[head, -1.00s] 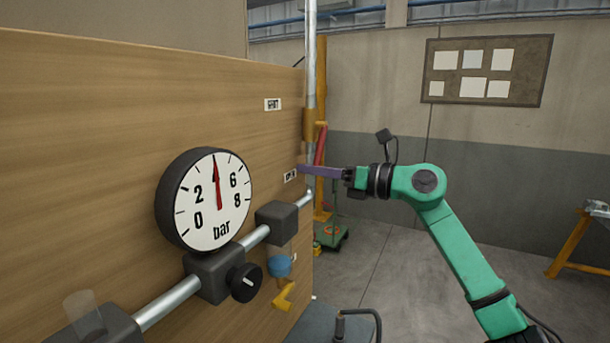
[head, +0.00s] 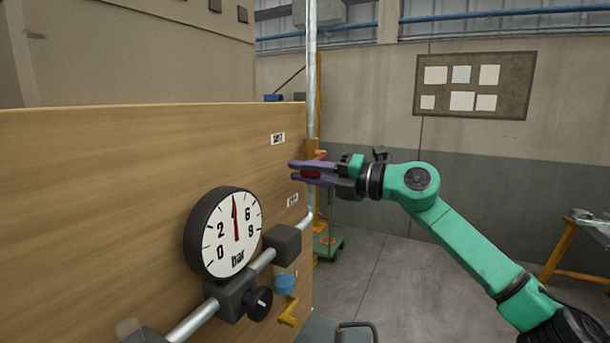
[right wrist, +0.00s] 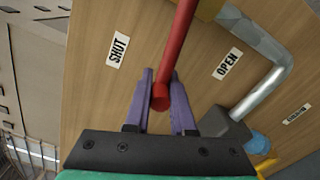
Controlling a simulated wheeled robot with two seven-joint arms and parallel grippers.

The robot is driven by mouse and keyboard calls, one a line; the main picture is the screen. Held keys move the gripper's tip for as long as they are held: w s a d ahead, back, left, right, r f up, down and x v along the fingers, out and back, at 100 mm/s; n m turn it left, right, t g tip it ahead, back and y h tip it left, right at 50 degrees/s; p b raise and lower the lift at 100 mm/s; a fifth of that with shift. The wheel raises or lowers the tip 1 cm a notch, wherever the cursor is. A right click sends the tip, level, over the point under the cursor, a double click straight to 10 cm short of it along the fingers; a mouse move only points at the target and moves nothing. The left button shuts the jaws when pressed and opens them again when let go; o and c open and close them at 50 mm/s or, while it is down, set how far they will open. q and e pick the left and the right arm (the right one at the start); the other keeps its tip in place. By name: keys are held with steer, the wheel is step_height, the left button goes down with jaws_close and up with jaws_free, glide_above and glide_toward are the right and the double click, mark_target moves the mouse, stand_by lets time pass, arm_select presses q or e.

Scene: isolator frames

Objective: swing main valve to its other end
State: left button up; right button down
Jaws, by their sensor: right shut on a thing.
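The main valve has a red lever (right wrist: 178,50) and a yellow-orange body (head: 311,147) on the vertical pipe at the panel's right edge. The body also shows at the top of the right wrist view (right wrist: 209,8). My right gripper (right wrist: 160,92) has its purple fingers shut around the lever's free end. In the head view my right gripper (head: 294,170) reaches in from the right, with red showing between its fingers. The lever's end lies between the SHUT label (right wrist: 117,50) and the OPEN label (right wrist: 228,63). My left gripper is not in view.
A round gauge (head: 223,232) stands before the wooden panel (head: 100,200), its needle near the top. Below run a grey pipe (head: 190,323), a black knob (head: 259,303) and a small yellow handle (head: 288,313).

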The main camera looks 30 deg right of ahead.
steer(key=shift+r+m+p, duration=0.55)
steer(key=shift+r+m, duration=0.55)
steer(key=c, duration=0.8)
jaws_free()
steer(key=shift+o, duration=0.2)
steer(key=shift+f, duration=0.15)
